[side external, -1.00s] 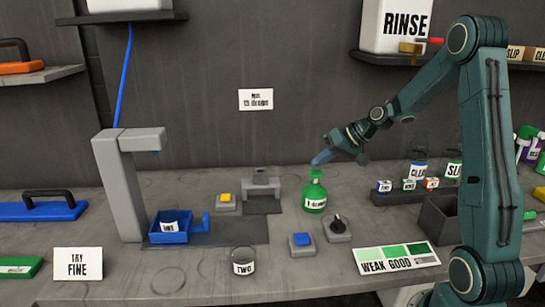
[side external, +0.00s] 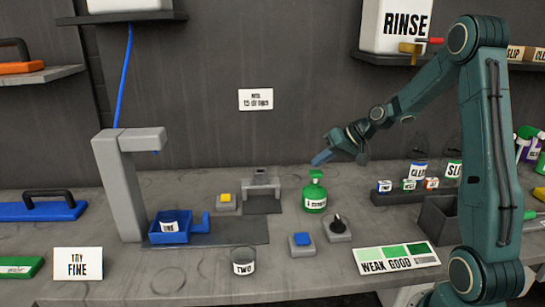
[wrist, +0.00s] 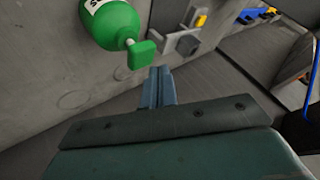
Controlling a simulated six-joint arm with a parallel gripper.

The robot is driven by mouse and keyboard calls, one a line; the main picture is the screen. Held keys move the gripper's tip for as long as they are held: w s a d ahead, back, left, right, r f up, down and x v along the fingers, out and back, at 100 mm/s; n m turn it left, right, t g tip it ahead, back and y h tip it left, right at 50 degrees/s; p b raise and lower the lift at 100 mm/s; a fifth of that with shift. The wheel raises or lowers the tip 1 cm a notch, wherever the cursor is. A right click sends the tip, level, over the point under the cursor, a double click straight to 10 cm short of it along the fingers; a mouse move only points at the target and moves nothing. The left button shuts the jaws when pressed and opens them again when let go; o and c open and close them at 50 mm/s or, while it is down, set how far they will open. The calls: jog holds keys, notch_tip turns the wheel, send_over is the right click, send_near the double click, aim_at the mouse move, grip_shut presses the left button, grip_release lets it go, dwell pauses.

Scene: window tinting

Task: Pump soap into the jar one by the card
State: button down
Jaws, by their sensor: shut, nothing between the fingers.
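The green soap pump bottle (side external: 315,193) stands upright on the bench, right of centre, with a white label. In the wrist view the bottle (wrist: 110,22) and its green pump head (wrist: 141,53) lie just beyond my fingertips. My gripper (side external: 321,157) is shut and empty, above the pump head and apart from it; its fingers (wrist: 158,88) show pressed together in the wrist view. A jar in the blue tray (side external: 168,238) has a label that seems to read ONE (side external: 170,226). The jar labelled TWO (side external: 243,261) stands at the front. A wall card (side external: 256,99) has small, unclear text.
A grey column (side external: 120,185) with an overhanging head stands over the blue tray. A yellow button (side external: 226,198), a blue button (side external: 302,240) and a black knob (side external: 338,223) sit near the bottle. A WEAK GOOD colour chart (side external: 397,257) lies at front right.

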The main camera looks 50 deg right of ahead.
aim_at(320, 172)
jog(key=shift+f, duration=1.4)
dwell(2.4)
jog(key=shift+r, duration=1.35)
jog(key=shift+r, duration=0.1)
jog(key=shift+r, duration=2.45)
